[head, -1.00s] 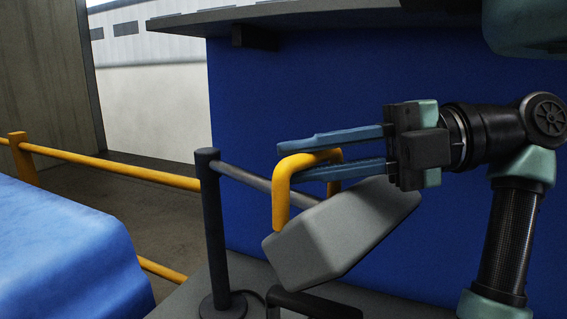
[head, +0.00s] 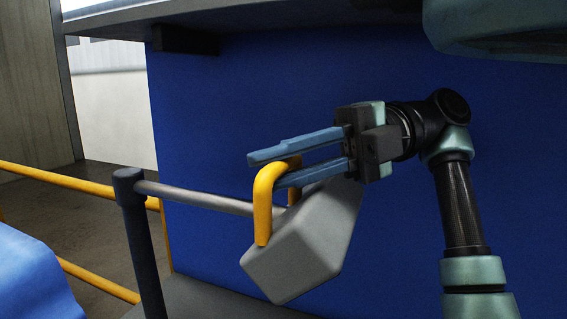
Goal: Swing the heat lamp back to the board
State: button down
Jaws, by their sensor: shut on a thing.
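The heat lamp has a grey box-shaped head (head: 308,246) at the end of a grey horizontal bar (head: 195,198), which joins a dark upright post (head: 139,245). A yellow U-shaped handle (head: 264,205) stands on the lamp head. My gripper (head: 263,170) comes from the right, and its two blue fingers are shut on the handle's top bar, one above and one below. The far part of the handle is partly hidden behind the fingers. The board is not clearly identifiable; a blue panel (head: 370,230) stands behind the lamp.
A grey shelf (head: 290,14) juts out above the arm. A blue-covered surface (head: 35,280) is at the lower left. Yellow rails (head: 80,185) run behind the post at the left. A grey counter (head: 215,300) lies below the lamp.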

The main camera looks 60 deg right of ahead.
jog(key=shift+d+r, duration=0.1)
jog(key=c, duration=1.2)
grip_release()
jog(key=shift+c, duration=0.2)
jog(key=shift+o, duration=0.8)
jog(key=shift+w+d, duration=0.15)
jog(key=shift+d, duration=0.05)
jog(key=shift+a, duration=0.15)
